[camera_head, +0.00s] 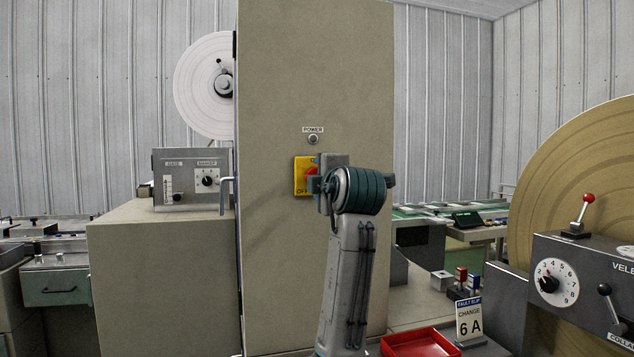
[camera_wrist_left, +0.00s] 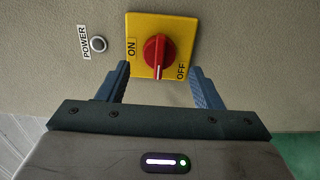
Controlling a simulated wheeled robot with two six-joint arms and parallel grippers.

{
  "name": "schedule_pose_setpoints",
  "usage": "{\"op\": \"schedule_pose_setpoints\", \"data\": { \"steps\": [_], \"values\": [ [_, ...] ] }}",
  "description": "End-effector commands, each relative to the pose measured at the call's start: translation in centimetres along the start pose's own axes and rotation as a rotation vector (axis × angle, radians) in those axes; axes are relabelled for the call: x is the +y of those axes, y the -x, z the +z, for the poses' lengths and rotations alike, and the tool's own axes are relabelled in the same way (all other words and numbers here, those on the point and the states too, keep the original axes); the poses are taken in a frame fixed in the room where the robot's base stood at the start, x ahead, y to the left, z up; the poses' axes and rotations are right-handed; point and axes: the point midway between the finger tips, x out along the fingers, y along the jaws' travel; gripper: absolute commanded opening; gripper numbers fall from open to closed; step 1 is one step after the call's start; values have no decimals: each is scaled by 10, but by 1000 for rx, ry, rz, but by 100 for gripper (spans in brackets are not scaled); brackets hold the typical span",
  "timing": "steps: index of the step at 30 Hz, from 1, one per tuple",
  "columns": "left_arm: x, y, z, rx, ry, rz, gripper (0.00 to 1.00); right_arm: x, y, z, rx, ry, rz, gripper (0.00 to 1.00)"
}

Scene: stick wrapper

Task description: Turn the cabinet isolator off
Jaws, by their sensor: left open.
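The isolator is a yellow plate (camera_head: 301,163) with a red rotary knob (camera_head: 311,174) on the tall beige cabinet. The left wrist view shows the yellow plate (camera_wrist_left: 182,30) and the red knob (camera_wrist_left: 155,50) more fully. There, ON is printed at the plate's left and OFF at its lower right; a white mark on the knob points down. My left gripper (camera_wrist_left: 160,72) is open, with its blue fingers on either side of the plate's lower part and no visible contact with the knob. In the head view my wrist hides much of the isolator. My right gripper is not in view.
A round POWER lamp (camera_head: 313,139) sits on the cabinet (camera_head: 280,60) just above the isolator. A handle (camera_head: 226,196) sticks out at the cabinet's left edge. A red tray (camera_head: 420,343), a fault slip sign (camera_head: 469,319) and a dial panel (camera_head: 590,285) stand at lower right.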

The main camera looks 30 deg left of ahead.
Motion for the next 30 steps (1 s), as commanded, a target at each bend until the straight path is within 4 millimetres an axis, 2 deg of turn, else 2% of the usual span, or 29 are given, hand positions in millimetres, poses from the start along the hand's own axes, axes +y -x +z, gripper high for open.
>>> {"op": "schedule_pose_setpoints", "data": {
  "steps": [1, 6, 12, 30],
  "values": [
    [-2, 12, 2, -5, 5, 2, 59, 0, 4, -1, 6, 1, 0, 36],
    [-2, 47, 1, -5, 5, 0, 59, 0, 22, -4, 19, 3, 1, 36],
    [-1, 70, 1, -2, 2, -1, 59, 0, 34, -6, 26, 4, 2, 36],
    [0, 75, 0, 0, 0, -1, 59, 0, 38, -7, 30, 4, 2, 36]
  ]
}}
